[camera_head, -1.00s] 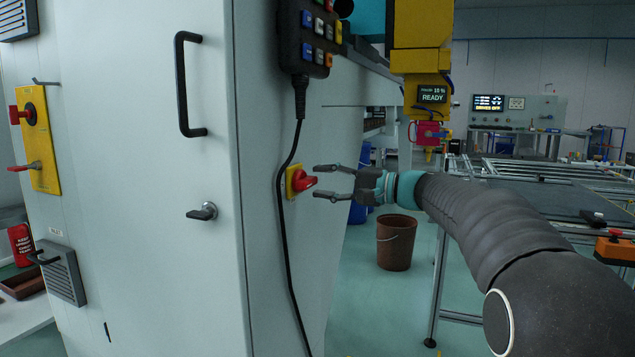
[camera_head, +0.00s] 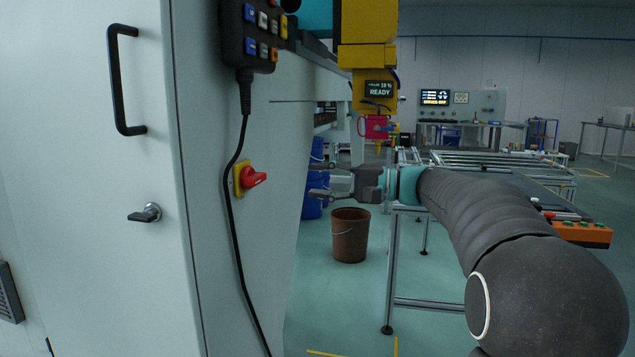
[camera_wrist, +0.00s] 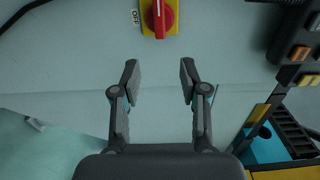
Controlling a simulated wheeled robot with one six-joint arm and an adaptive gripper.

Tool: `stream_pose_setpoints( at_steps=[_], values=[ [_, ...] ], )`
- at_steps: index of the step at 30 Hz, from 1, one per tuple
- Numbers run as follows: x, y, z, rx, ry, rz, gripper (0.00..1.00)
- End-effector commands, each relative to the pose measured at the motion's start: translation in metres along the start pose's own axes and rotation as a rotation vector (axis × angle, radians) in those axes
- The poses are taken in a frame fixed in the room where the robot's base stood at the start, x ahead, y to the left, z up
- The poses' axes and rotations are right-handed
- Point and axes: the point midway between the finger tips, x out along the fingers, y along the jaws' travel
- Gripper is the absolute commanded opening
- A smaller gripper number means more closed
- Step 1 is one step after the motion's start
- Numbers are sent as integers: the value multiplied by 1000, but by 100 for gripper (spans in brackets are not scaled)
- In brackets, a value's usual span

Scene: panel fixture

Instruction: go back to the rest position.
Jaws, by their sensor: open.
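My gripper (camera_head: 318,181) is open and empty, held out to the left in front of the grey cabinet's side. A red rotary switch on a yellow plate (camera_head: 250,179) is on that side panel, left of my fingertips with a clear gap between. In the wrist view the red switch (camera_wrist: 158,17) is at the top, beyond the two spread fingers (camera_wrist: 158,80), next to an OFF label (camera_wrist: 135,16). Nothing is between the fingers.
A button pendant (camera_head: 258,35) hangs on the cabinet, its black cable (camera_head: 232,235) running down. A brown bucket (camera_head: 350,236) stands on the floor below my gripper. A metal-framed table (camera_head: 392,270) is at the right, with an orange button box (camera_head: 583,233).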

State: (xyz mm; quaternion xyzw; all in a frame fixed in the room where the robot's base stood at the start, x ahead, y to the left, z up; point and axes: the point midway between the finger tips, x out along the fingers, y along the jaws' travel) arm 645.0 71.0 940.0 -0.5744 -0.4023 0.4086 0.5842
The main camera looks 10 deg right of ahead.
Motion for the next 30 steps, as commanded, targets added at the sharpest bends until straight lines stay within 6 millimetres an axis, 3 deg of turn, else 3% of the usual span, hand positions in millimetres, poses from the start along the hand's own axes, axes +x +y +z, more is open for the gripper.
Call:
stream_pose_setpoints(
  at_steps=[2,5,8,11,15,18,24,30],
  values=[
    [0,0,-3,8,13,3,44],
    [-1,22,-11,24,50,77,44],
    [-6,71,-16,72,86,205,44],
    [-20,128,-3,106,124,395,44],
    [-46,189,42,89,149,668,44],
    [-71,220,82,36,152,853,44],
    [-120,258,155,-123,137,1148,44],
    [-162,278,215,-315,110,1352,44]
  ],
)
